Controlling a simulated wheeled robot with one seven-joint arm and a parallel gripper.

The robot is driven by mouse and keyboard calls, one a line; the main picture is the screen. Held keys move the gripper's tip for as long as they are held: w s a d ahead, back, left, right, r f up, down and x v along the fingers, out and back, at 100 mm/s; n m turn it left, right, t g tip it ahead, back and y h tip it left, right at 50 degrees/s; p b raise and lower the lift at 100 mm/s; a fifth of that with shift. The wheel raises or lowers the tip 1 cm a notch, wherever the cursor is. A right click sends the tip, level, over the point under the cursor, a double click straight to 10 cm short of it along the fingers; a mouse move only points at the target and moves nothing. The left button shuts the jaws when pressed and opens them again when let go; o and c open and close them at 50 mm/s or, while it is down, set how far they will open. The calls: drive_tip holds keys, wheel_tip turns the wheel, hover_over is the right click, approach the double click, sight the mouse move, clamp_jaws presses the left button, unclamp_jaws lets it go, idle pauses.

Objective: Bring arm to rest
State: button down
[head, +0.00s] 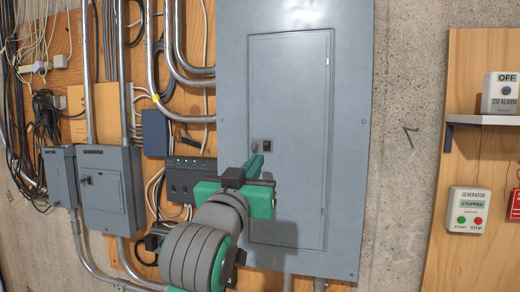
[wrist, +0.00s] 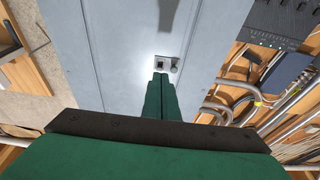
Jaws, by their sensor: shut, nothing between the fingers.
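My gripper (head: 255,166) is green and black and is raised in front of the large grey electrical panel (head: 290,70). Its fingers are closed together with nothing between them. In the wrist view the shut green fingertips (wrist: 160,78) point at the small latch (wrist: 166,66) on the panel door. The same latch (head: 266,145) shows just above the fingertips in the head view. I cannot tell whether the fingertips touch it. The panel door (head: 289,100) looks shut. My arm covers the lower left part of the panel.
A generator box (head: 108,195), a smaller grey box (head: 61,177), a black switch unit (head: 190,175), conduits and hanging cables crowd the left. Bare concrete lies between.

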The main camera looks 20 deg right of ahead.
drive_tip(key=shift+f, duration=0.1)
drive_tip(key=w+a+f+n+t+y, duration=0.1)
drive_tip(key=w+a+f+n+y, duration=0.15)
drive_tip(key=f, duration=1.05)
drive_tip(key=w+a+f+n+y, duration=0.1)
drive_tip(key=w+a+f+n, duration=0.15)
drive_tip(key=f, duration=1.05)
drive_tip(key=s+a+f+n+y, duration=0.1)
drive_tip(key=s+a+f+y, duration=0.2)
drive_tip(key=f, duration=0.8)
drive_tip(key=s+a+f+n+y, duration=0.1)
drive_tip(key=s+a+f, duration=0.3)
drive_tip(key=f, duration=0.7)
drive_tip(key=s+a+f+n+g+y, duration=0.1)
drive_tip(key=s+a+f, duration=0.1)
drive_tip(key=s+f, duration=0.65)
drive_tip(key=s+a+f+y, duration=0.2)
drive_tip(key=s+f, duration=0.4)
drive_tip(key=s, duration=0.6)
drive_tip(key=s+a+f+m+g+y, duration=0.1)
drive_tip(key=s+a, duration=0.1)
drive_tip(key=s, duration=1.8)
drive_tip(key=shift+s+f+g, duration=0.15)
drive_tip(key=shift+f+g, duration=0.1)
drive_tip(key=shift+g, duration=0.15)
